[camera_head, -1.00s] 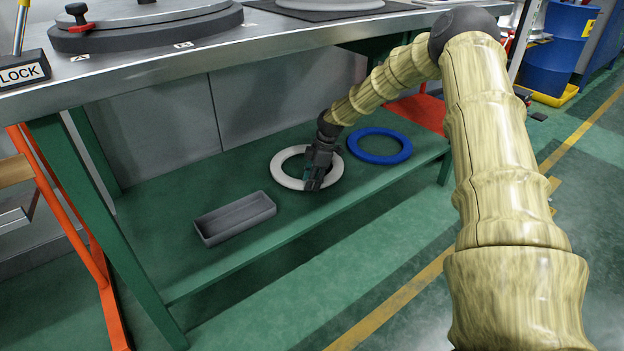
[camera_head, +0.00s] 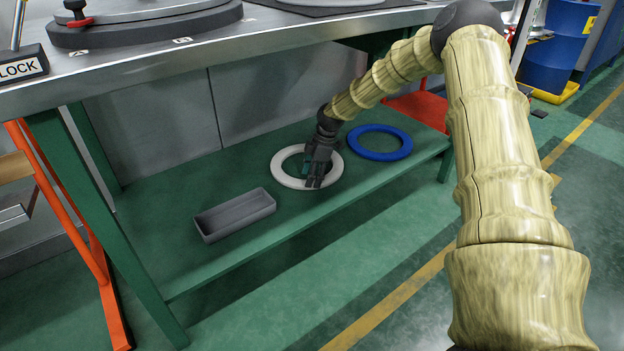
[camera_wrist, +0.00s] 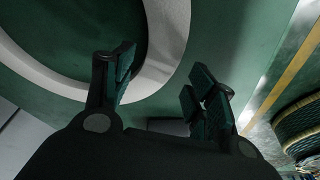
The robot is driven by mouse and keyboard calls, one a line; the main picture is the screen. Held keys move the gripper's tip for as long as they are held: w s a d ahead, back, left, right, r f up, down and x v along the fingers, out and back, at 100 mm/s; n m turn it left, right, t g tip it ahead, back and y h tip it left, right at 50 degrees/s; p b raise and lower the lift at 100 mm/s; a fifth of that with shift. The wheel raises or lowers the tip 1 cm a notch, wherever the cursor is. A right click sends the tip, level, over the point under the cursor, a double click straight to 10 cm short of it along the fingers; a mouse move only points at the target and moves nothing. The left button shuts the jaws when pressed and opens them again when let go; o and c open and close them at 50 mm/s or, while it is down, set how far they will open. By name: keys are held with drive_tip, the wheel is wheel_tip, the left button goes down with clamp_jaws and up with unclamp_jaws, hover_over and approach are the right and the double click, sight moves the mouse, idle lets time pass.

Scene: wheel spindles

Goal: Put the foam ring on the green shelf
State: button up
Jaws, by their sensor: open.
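A white ring (camera_head: 279,179), which looks like the foam ring, lies flat on the green shelf (camera_head: 290,224) under the workbench. My gripper (camera_head: 314,184) is over the ring's right front part and hides some of it. In the wrist view my gripper (camera_wrist: 160,76) has its fingers spread, with part of the white ring (camera_wrist: 168,38) seen behind the gap between them. The ring rests on the shelf and is not gripped; whether the fingers touch it I cannot tell.
A blue ring (camera_head: 380,156) lies right of the white ring. A grey open tray (camera_head: 236,222) stands to the left. The metal workbench top (camera_head: 300,35) overhangs the shelf. Green legs and an orange frame (camera_head: 85,240) stand at the left.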

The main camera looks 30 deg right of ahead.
drive_tip(key=p+v, duration=0.3)
drive_tip(key=v, duration=0.2)
drive_tip(key=shift+r, duration=0.25)
drive_tip(key=s+d+p, duration=0.1)
drive_tip(key=d, duration=0.2)
drive_tip(key=s+d+p, duration=0.2)
drive_tip(key=d, duration=0.2)
drive_tip(key=s+d+p, duration=0.1)
drive_tip(key=d+p, duration=0.1)
drive_tip(key=d, duration=0.2)
drive_tip(key=shift+s+f, duration=0.25)
drive_tip(key=shift+s, duration=0.1)
